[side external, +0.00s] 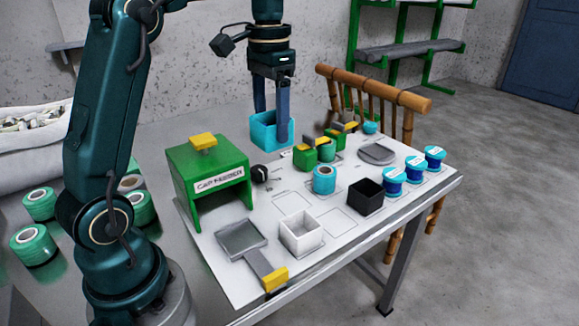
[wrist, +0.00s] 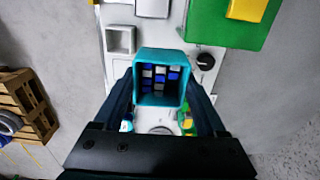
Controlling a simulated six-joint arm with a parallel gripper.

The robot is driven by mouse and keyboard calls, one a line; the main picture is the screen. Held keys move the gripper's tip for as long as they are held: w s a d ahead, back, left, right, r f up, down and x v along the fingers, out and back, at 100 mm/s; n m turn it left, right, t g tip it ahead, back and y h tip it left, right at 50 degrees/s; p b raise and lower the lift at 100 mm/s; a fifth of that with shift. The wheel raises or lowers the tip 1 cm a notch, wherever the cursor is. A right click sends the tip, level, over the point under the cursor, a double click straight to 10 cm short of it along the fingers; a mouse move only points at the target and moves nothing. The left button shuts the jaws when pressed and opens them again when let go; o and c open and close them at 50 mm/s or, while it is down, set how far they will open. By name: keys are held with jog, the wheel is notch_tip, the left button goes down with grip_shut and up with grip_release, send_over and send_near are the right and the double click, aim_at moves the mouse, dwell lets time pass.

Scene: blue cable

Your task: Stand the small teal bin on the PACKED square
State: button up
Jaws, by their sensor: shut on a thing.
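The small teal bin (side external: 265,133) is between the fingers of my gripper (side external: 271,122), at the far edge of the white board. In the wrist view the bin (wrist: 160,56) sits upright between both fingers (wrist: 160,95), its open top facing the camera, with several blue and pale pieces inside. My gripper is shut on its sides. I cannot tell from the side view whether its base is clear of the surface. Outlined squares (side external: 336,222) are marked on the white board; I cannot read which one is PACKED.
A green housing (side external: 205,175) stands left of the bin. Green blocks with yellow tops (side external: 305,155), a cyan spool (side external: 324,179), a black box (side external: 366,196), a white box (side external: 301,232) and several blue spools (side external: 414,168) stand on the board. A wooden chair (side external: 385,100) is behind.

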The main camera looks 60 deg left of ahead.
jog(key=w, duration=0.3)
jog(key=shift+a+f, duration=0.25)
jog(key=shift+f, duration=0.05)
jog(key=shift+w+a+f, duration=0.1)
jog(key=shift+w+f, duration=0.2)
jog(key=shift+f, duration=2.45)
jog(key=shift+w+d+f, duration=0.1)
jog(key=shift+w+f, duration=0.25)
jog(key=shift+f, duration=2.35)
jog(key=shift+w+a+f, duration=0.1)
jog(key=shift+w+f, duration=0.2)
jog(key=shift+f, duration=2.45)
jog(key=shift+f, duration=0.1)
jog(key=o, duration=1.5)
notch_tip(320, 180, up, 11)
jog(key=s+d+r+t, duration=0.3)
jog(key=s+d+r, duration=0.3)
jog(key=s+d, duration=0.1)
jog(key=s+d+f+t, duration=0.1)
jog(key=s+d, duration=0.1)
jog(key=s, duration=0.3)
jog(key=s+d+f+t, duration=0.1)
jog(key=s+d+f, duration=0.1)
jog(key=s, duration=0.4)
jog(key=shift+d+f+t, duration=0.15)
jog(key=shift+f+t, duration=0.15)
